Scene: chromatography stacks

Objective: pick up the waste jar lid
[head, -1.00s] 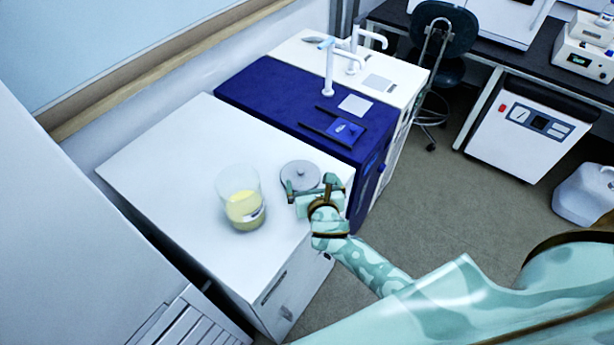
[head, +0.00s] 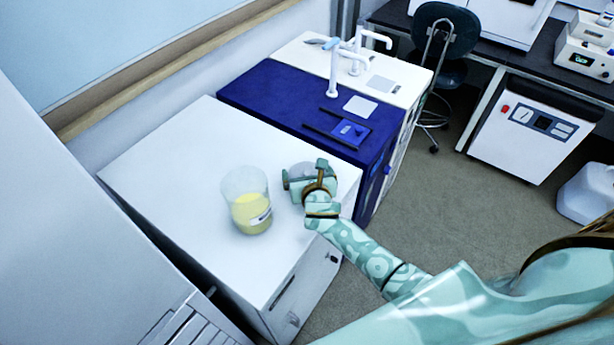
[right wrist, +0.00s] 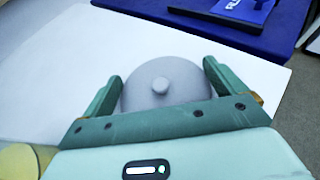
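The waste jar lid (right wrist: 178,80) is a grey disc with a small knob, lying on the white cabinet top. In the head view the lid (head: 302,169) is partly hidden behind my right gripper (head: 304,174). In the right wrist view my right gripper (right wrist: 162,80) is open, with one finger on each side of the lid; I cannot tell whether they touch it. A clear jar (head: 247,203) with yellow liquid stands upright to the left of the gripper; its edge (right wrist: 18,162) shows at the lower left of the wrist view. My left gripper is not in view.
The white cabinet top (head: 170,165) has free room left of the jar. A tall white unit (head: 50,220) rises at the left. A chair (head: 445,40) and floor lie to the right.

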